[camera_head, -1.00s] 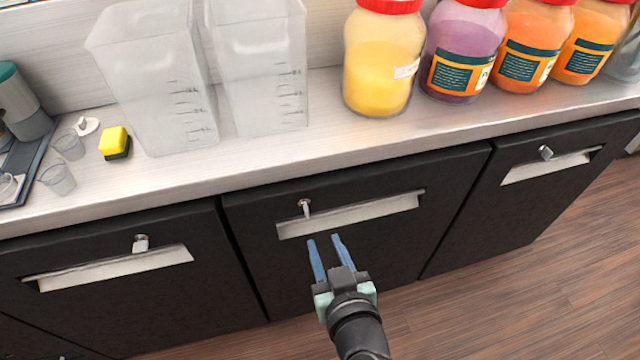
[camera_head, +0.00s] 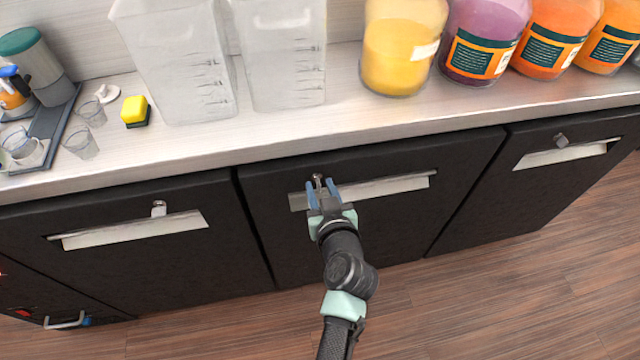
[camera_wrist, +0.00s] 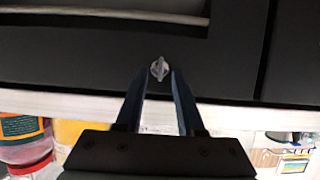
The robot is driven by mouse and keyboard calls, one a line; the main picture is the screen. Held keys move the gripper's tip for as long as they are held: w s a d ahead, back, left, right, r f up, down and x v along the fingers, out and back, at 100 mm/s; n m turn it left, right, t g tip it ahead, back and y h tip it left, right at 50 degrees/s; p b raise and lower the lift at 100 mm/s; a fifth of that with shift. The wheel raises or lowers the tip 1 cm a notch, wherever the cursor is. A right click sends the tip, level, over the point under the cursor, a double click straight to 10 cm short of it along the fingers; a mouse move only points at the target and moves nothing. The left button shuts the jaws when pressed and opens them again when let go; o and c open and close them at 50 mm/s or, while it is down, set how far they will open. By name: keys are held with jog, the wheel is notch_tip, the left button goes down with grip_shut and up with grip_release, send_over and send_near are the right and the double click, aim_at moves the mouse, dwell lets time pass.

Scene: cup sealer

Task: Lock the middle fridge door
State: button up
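The middle fridge door (camera_head: 400,225) is black and shut under the counter, with a pale recessed handle strip (camera_head: 400,185). Its small metal lock key (camera_head: 318,179) sits above the left end of the strip. My gripper (camera_head: 322,186) is at this key, its blue fingers spread to either side. In the wrist view my open gripper (camera_wrist: 158,76) points at the key (camera_wrist: 159,69), which shows just past and between the fingertips. I cannot tell whether the fingers touch it.
Black doors with similar locks flank it, on the left (camera_head: 120,265) and right (camera_head: 550,195). The counter (camera_head: 290,128) above holds clear containers (camera_head: 280,60), a yellow sponge (camera_head: 134,110) and several jars (camera_head: 400,50). Wooden floor (camera_head: 480,300) lies in front.

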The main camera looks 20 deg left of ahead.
jog(key=shift+w+a+f, duration=0.2)
jog(key=shift+w+a, duration=0.1)
jog(key=shift+w, duration=0.15)
grip_shut()
dwell(0.3)
jog(key=shift+w+d+f+m+g+y+b, duration=0.1)
jog(key=shift+d+f+m+g+y+b, duration=0.15)
jog(key=shift+m+y+b, duration=1.45)
jog(key=shift+w+d+f+m+g+y+b, duration=0.2)
jog(key=shift+m+y+b, duration=0.65)
jog(key=shift+m+b, duration=1.75)
jog(key=shift+w+d+f+m+g+y+b, duration=0.2)
jog(key=shift+m+y+b, duration=1.05)
jog(key=shift+m+b, duration=0.9)
jog(key=shift+s+a+m, duration=0.1)
jog(key=shift+s+m, duration=0.05)
jog(key=shift+m, duration=0.2)
